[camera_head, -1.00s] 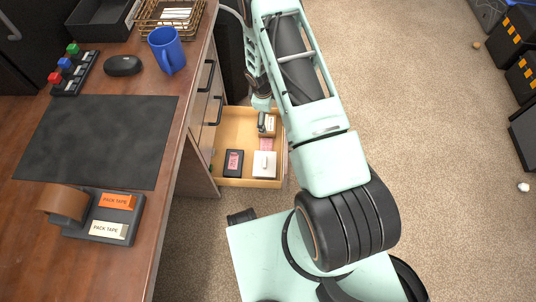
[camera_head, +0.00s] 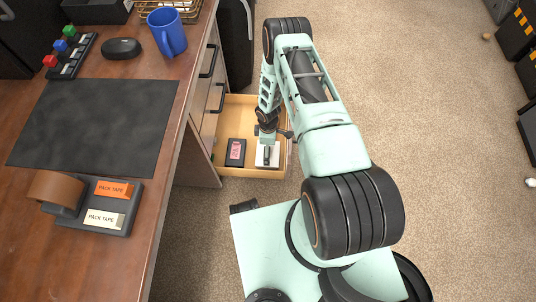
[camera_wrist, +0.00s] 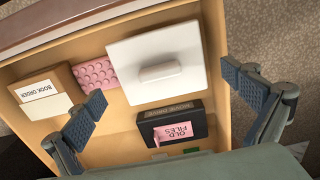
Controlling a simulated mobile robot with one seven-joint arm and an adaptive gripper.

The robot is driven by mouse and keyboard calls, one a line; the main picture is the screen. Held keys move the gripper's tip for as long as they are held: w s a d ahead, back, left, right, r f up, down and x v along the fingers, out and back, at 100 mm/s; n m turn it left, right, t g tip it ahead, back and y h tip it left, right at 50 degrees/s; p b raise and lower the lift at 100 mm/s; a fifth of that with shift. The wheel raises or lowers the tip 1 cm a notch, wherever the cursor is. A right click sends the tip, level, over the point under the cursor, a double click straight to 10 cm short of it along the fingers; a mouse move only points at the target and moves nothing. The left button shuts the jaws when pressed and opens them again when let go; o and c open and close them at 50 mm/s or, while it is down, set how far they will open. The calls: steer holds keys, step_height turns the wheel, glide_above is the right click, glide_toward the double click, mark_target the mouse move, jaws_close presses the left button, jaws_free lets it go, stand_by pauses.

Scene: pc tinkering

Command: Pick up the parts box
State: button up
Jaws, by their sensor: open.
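A white square box with a raised bar handle on its lid, likely the parts box (camera_head: 274,160), lies in the open wooden drawer near its front right. In the wrist view the white box (camera_wrist: 180,52) shows no label. My gripper (camera_head: 267,142) is over the drawer, above the white box, and partly covers it in the head view. In the wrist view my gripper (camera_wrist: 167,100) has its two fingers wide apart, with nothing between them. The white box lies ahead of the fingers, apart from them.
The desk (camera_head: 150,215) stands left; open carpet lies right.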

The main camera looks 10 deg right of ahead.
step_height(320, 180, down, 3)
steer(key=shift+f+b, duration=0.2)
steer(key=shift+b, duration=0.15)
steer(key=shift+c, duration=0.3)
steer(key=c, duration=1.8)
steer(key=shift+o, duration=0.2)
